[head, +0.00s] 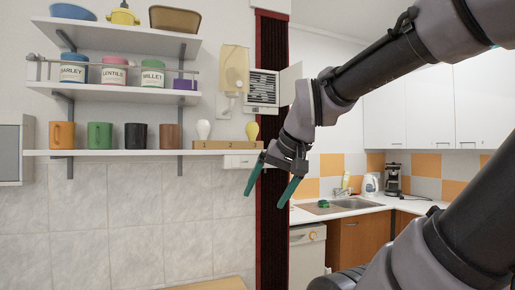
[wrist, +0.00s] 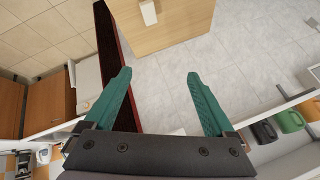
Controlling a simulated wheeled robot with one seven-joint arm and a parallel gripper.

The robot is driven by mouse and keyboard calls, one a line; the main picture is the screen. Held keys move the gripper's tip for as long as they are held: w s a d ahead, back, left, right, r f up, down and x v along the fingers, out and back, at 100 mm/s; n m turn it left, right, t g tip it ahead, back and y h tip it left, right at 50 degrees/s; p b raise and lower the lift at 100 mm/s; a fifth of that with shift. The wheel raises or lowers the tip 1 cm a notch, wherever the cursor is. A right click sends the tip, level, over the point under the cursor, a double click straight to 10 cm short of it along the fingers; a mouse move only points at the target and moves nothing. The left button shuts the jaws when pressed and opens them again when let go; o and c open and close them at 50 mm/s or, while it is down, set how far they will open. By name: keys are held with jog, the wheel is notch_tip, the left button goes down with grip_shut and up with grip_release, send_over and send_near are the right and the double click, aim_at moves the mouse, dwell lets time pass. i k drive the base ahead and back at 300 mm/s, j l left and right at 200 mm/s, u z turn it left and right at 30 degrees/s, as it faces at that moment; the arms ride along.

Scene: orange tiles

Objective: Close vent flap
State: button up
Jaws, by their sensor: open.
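The vent (head: 263,87) is a white wall box with dark louvers, high on the wall in the head view. Its pale flap (head: 291,83) stands open, swung out to the right of the louvers. My gripper (head: 271,187) is below the vent, pointing down, with its green fingers spread and nothing between them. It is apart from the flap. My upper arm passes to the right of the flap. In the wrist view my gripper (wrist: 157,76) is also open and empty, and the vent does not show there.
Left of the vent, wall shelves (head: 110,153) hold mugs, jars and bowls. A numbered wooden holder (head: 222,145) with light bulbs sits just below it. A yellowish dispenser (head: 235,70) hangs beside the vent. A dark red door frame edge (head: 271,40) runs behind. A wooden box-like surface (wrist: 160,25) shows in the wrist view.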

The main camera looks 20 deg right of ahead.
aim_at(288, 76)
jog(key=i+l+u, duration=0.35)
jog(key=l, duration=0.85)
jog(key=l+u, duration=0.3)
jog(key=l, duration=0.9)
jog(key=l+u, duration=0.35)
jog(key=l, duration=0.9)
jog(key=k, duration=0.6)
